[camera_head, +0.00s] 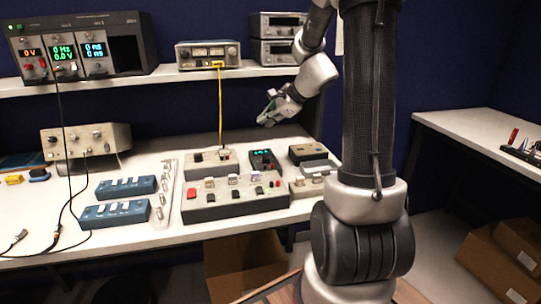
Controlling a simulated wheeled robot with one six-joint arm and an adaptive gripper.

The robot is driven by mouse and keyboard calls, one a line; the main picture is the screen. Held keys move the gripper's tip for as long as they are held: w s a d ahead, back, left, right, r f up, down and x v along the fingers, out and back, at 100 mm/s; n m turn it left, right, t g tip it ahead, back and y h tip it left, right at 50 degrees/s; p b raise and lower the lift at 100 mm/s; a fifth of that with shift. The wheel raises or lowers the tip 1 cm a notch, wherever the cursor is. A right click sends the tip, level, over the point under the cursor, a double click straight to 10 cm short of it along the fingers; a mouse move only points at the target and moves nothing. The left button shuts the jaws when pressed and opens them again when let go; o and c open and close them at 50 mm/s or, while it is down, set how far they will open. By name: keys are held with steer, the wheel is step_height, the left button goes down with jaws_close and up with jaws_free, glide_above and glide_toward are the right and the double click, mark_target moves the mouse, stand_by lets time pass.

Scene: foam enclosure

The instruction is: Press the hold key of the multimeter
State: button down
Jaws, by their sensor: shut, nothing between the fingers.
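A small dark device with a lit green display, which looks like the multimeter (264,160), lies on the workbench among grey boxes. Its keys are too small to make out, so I cannot tell which one is the hold key. My gripper (267,120) hangs above and behind the multimeter in the picture, apart from it. It is shut and empty, with its fingers pointing down and to the left.
A grey switch box (236,203) stands in front of the multimeter. A box with a yellow cable (220,110) is at its left, and a tan-topped box (307,152) at its right. Blue boxes (115,213) lie further left. A shelf (170,77) with instruments runs above the bench.

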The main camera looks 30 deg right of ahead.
steer(key=shift+a+f, duration=0.1)
steer(key=shift+f, duration=4.3)
steer(key=shift+f, duration=0.1)
steer(key=shift+f, duration=0.3)
steer(key=shift+f, duration=0.35)
steer(key=shift+r, duration=0.75)
steer(key=shift+r, duration=2.55)
